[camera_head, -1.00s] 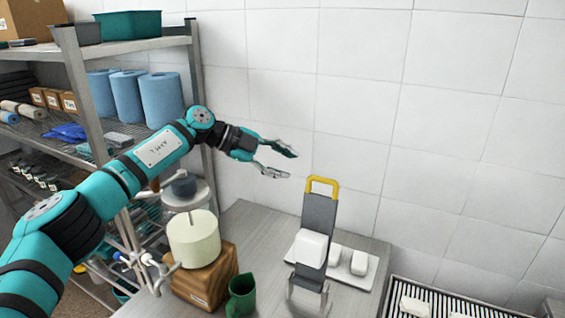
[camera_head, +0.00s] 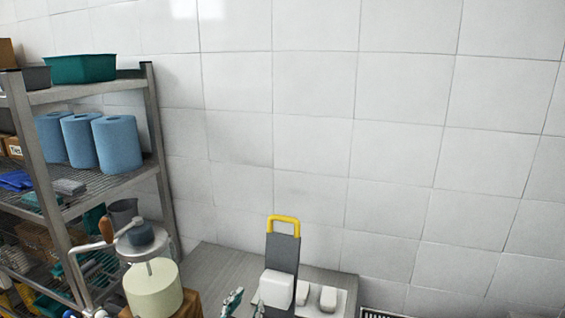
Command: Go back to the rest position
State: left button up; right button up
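My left gripper (camera_head: 245,306) shows only at the bottom edge of the head view, just left of the grey stand with a yellow handle (camera_head: 283,225). Its two teal fingertips are apart and I see nothing between them. The rest of the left arm is out of the picture. My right gripper is not in view.
A metal table (camera_head: 225,262) stands against the tiled wall. A white block (camera_head: 276,289) is at the grey stand, with smaller white pieces (camera_head: 328,298) beside it. A cream cylinder (camera_head: 153,290) sits under a crank device at lower left. A shelf rack (camera_head: 158,140) holds blue rolls (camera_head: 117,145).

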pick_arm(q)
jog(key=s+a+f+n+g+y, duration=0.3)
jog(key=s+a+f+g, duration=0.4)
jog(key=s+f, duration=0.55)
jog(key=s+a+f+g, duration=0.1)
jog(key=s+a+g, duration=0.2)
jog(key=s, duration=0.7)
jog(key=s+a+f+g, duration=0.1)
jog(key=s+a+g, duration=0.1)
jog(key=s, duration=0.8)
notch_tip(320, 180, down, 35)
jog(key=s+g+b, duration=0.2)
jog(key=s+b, duration=0.1)
jog(key=b, duration=0.4)
jog(key=s+a+f+y+b, duration=0.1)
jog(key=s+a+f+b, duration=0.2)
jog(key=s+f, duration=1.2)
notch_tip(320, 180, down, 4)
jog(key=shift+s+a+f+g+b, duration=0.1)
jog(key=shift+s+a+g+b, duration=0.1)
jog(key=shift+g+b, duration=0.35)
